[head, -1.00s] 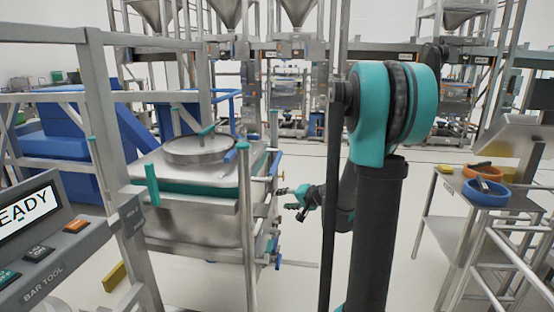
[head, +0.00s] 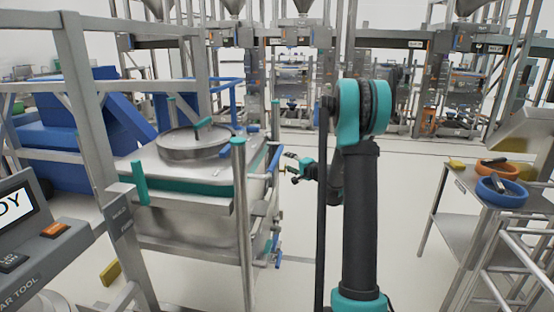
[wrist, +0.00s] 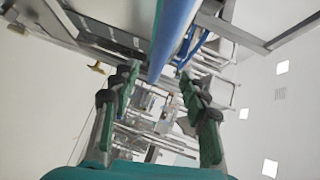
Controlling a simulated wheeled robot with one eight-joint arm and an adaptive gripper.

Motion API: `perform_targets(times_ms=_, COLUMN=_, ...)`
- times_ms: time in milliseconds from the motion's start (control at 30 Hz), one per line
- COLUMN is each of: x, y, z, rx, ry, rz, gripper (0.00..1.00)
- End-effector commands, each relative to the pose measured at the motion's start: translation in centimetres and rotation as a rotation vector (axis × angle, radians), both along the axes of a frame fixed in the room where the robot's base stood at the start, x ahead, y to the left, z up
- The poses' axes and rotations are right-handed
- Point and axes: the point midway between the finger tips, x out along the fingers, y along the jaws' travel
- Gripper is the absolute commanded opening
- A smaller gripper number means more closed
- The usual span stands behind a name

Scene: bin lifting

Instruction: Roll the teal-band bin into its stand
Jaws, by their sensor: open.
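The teal-band bin (head: 180,222) is a steel box with a round lid and a teal band below its top. It stands left of centre in the head view, upright, partly behind grey posts. My gripper (head: 289,165) is at its right side, close to a blue-sleeved bar (head: 274,158). In the wrist view my gripper (wrist: 157,88) is open, with green pads on both fingers. The blue bar (wrist: 172,38) runs between and beyond the fingertips; I cannot tell whether they touch it. I cannot tell which frame is the stand.
A grey railing (head: 85,120) and a control panel (head: 42,232) are at the left. Blue steps (head: 60,130) stand behind. A steel table (head: 470,197) with an orange and a blue ring is at the right. Open floor (head: 410,190) lies between my arm and the table.

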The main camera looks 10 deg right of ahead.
Motion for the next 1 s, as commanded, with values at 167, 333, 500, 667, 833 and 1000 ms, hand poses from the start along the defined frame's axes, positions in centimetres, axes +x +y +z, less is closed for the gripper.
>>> perform_targets(times_ms=167, x=3.2, y=1.8, z=-0.5, rx=0.001, ry=0.0, rz=0.003, gripper=0.45)
perform_targets(times_ms=333, x=5.9, y=3.1, z=-0.9, rx=-0.001, ry=0.0, rz=0.002, gripper=0.45)
perform_targets(times_ms=500, x=7.7, y=3.9, z=-1.2, rx=0.0, ry=0.0, rz=0.002, gripper=0.45)
perform_targets(times_ms=667, x=8.4, y=4.3, z=-1.3, rx=0.0, ry=0.0, rz=0.001, gripper=0.45)
perform_targets(times_ms=833, x=8.5, y=4.3, z=-1.3, rx=0.0, ry=0.0, rz=0.001, gripper=0.45)
perform_targets(times_ms=1000, x=8.5, y=4.3, z=-1.3, rx=0.0, ry=0.0, rz=0.001, gripper=0.38)
